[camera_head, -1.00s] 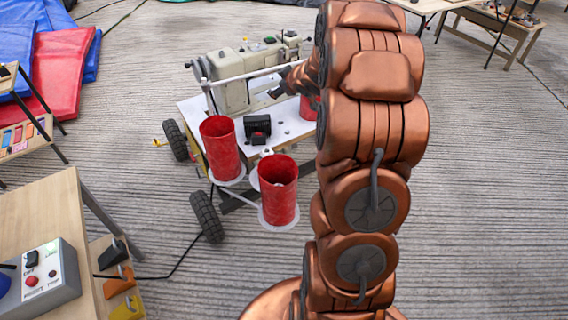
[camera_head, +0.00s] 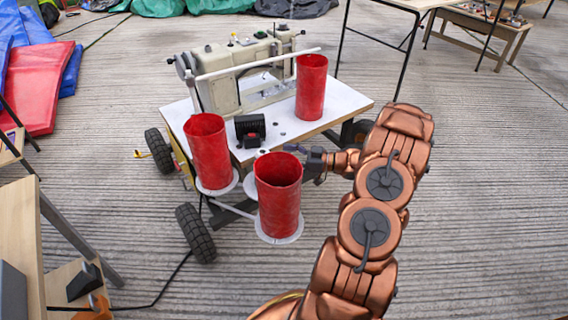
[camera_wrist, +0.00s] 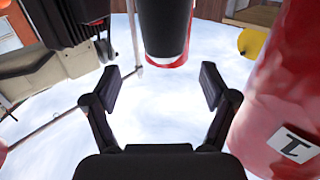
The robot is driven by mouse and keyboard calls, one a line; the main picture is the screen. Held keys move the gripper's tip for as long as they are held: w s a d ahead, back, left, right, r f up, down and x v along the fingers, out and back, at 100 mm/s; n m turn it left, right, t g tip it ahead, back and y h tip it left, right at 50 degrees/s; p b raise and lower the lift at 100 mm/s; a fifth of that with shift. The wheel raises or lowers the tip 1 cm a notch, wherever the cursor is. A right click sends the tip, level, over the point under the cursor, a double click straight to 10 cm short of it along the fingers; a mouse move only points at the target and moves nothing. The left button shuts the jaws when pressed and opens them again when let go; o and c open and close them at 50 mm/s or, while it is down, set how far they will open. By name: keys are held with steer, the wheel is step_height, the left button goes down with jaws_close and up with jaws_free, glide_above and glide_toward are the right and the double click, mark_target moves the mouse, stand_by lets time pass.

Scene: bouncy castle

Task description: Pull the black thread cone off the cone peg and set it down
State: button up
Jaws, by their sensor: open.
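In the wrist view a black cylindrical body (camera_wrist: 163,28) with red around its edge is at the top centre, beyond the fingertips. It looks like the black thread cone inside a red tube, but I cannot be sure. The cone peg is hidden. My gripper (camera_wrist: 160,88) is open and empty, its two dark fingers apart and short of that body. In the head view my gripper (camera_head: 316,160) is low, just right of the front red tube (camera_head: 278,196), and points left.
More red tubes stand at the left (camera_head: 209,152) and back right (camera_head: 311,88). A sewing machine (camera_head: 238,82) and a black box (camera_head: 250,130) are on the white wheeled table (camera_head: 340,100). A red surface with a label (camera_wrist: 290,110) is close at the wrist view's right.

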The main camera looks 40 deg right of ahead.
steer(key=shift+s+a+b+x, duration=0.1)
steer(key=shift+b+x, duration=0.45)
steer(key=shift+x, duration=1.3)
steer(key=shift+s+a+b+x, duration=0.15)
steer(key=shift+b+x, duration=0.4)
steer(key=shift+x, duration=1.35)
steer(key=shift+f, duration=0.1)
steer(key=shift+c, duration=0.2)
steer(key=c, duration=1.4)
steer(key=shift+c, duration=0.2)
step_height(320, 180, up, 9)
steer(key=p, duration=0.5)
steer(key=shift+f+p, duration=0.25)
steer(key=shift+p, duration=0.05)
steer(key=shift+r+p, duration=1.35)
steer(key=shift+r, duration=0.55)
